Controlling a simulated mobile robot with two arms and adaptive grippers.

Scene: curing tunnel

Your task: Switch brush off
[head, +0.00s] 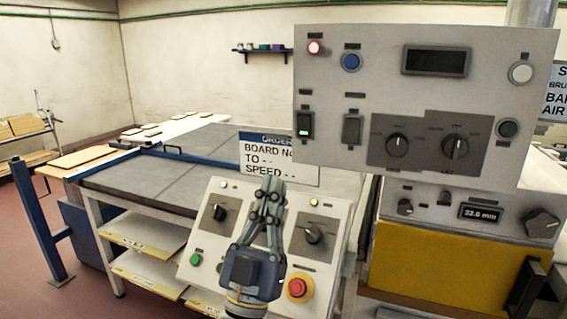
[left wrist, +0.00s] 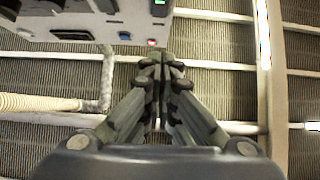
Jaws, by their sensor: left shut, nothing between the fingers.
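No label that I can read marks the brush switch. The grey upper control panel (head: 337,88) has a rocker switch with a green light (head: 305,126), a dark rocker switch (head: 352,129) and two rotary knobs, a left one (head: 397,145) and a right one (head: 455,147). The lower sloped panel (head: 203,247) has a left knob (head: 219,213) and a right knob (head: 312,234). My left gripper (head: 271,185) is shut and empty, in front of the sloped panel. In the left wrist view its fingertips (left wrist: 160,62) meet, below a panel edge. My right gripper is out of view.
The sloped panel also carries a green button (head: 195,260) and a red stop button (head: 298,288). The upper panel has a lit red lamp (head: 314,47) and a blue button (head: 351,61). A conveyor table (head: 160,175) stands behind at left, and a blue post (head: 40,220) is farther left.

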